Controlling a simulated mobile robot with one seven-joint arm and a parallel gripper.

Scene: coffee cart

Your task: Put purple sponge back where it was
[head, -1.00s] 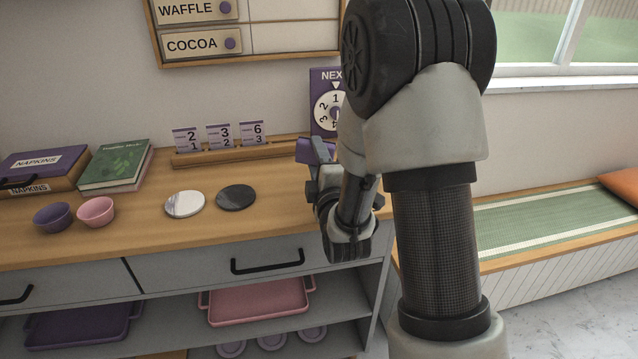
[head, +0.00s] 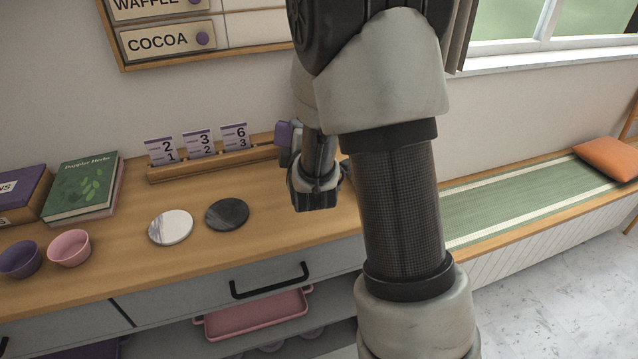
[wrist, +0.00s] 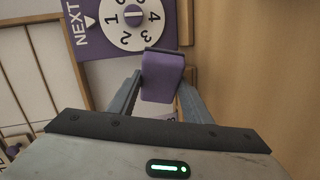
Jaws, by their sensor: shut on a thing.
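The purple sponge (wrist: 162,80) is a small purple block held between the two fingers of my gripper (wrist: 160,92) in the wrist view. In the head view a bit of the sponge (head: 284,136) shows at the left of my gripper (head: 292,150), at the right end of the wooden card rail. My gripper is shut on it. My arm hides most of the gripper and the counter behind it in the head view. In the wrist view a purple sign with a white number dial (wrist: 130,20) is just beyond the sponge.
The wooden rail (head: 215,165) holds upright number cards. A white disc (head: 170,228) and a dark disc (head: 227,214) lie on the wooden counter (head: 130,275). Purple (head: 20,260) and pink (head: 69,248) bowls and a green book (head: 82,187) are at the left. A bench (head: 520,200) stands at the right.

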